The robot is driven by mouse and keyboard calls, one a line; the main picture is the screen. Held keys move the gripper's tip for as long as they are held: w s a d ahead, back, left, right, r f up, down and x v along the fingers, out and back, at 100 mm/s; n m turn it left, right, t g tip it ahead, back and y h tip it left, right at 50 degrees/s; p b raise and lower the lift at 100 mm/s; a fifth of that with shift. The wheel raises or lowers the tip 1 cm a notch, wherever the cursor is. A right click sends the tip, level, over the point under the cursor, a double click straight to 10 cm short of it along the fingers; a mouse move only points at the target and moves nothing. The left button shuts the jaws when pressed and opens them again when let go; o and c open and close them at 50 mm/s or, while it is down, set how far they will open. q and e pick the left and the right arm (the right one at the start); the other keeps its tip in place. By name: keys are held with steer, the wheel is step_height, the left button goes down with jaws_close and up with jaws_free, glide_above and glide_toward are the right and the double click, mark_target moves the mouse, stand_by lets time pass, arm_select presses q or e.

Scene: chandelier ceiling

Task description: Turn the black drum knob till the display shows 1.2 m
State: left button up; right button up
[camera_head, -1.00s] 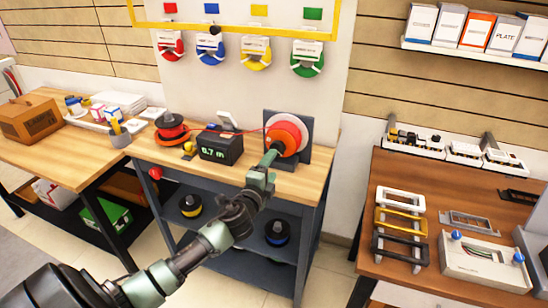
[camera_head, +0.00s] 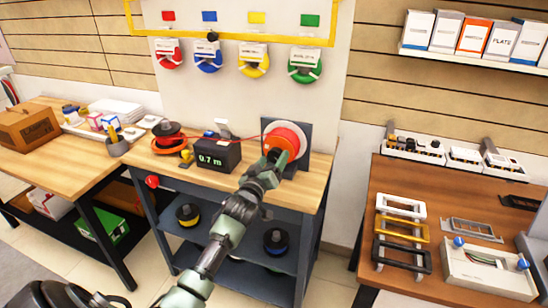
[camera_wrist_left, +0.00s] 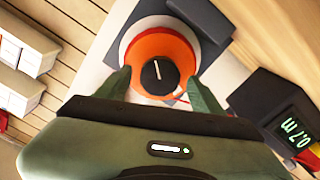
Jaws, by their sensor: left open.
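The black drum knob (camera_wrist_left: 158,77) with a white line sits at the centre of the orange drum face (camera_wrist_left: 157,50) in the left wrist view. The drum (camera_head: 287,138) stands upright against a dark plate on the workbench. My left gripper (camera_head: 278,160) is open in front of the drum's lower part. In the wrist view its two green fingers (camera_wrist_left: 160,88) stand on either side of the knob, apart from each other; I cannot tell whether they touch it. The black display box (camera_head: 217,152) reads 0.7 m; it also shows at the right in the wrist view (camera_wrist_left: 278,115). My right gripper is not in view.
A red wire spool (camera_head: 170,135) stands left of the display box, and a red wire runs to the drum. A brown table (camera_head: 455,200) with frames and a white box is at the right. Spools lie on the shelf below.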

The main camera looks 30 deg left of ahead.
arm_select(q)
steer(key=shift+x, duration=0.8)
steer(key=shift+s, duration=0.1)
steer(key=c, duration=1.4)
steer(key=shift+o, duration=0.2)
steer(key=m, duration=0.3)
steer(key=shift+m+p, duration=0.4)
steer(key=m, duration=0.4)
steer(key=shift+m, duration=0.3)
steer(key=m, duration=0.4)
steer(key=shift+m, duration=0.3)
steer(key=shift+d+f+m, duration=0.1)
steer(key=shift+m, duration=1.8)
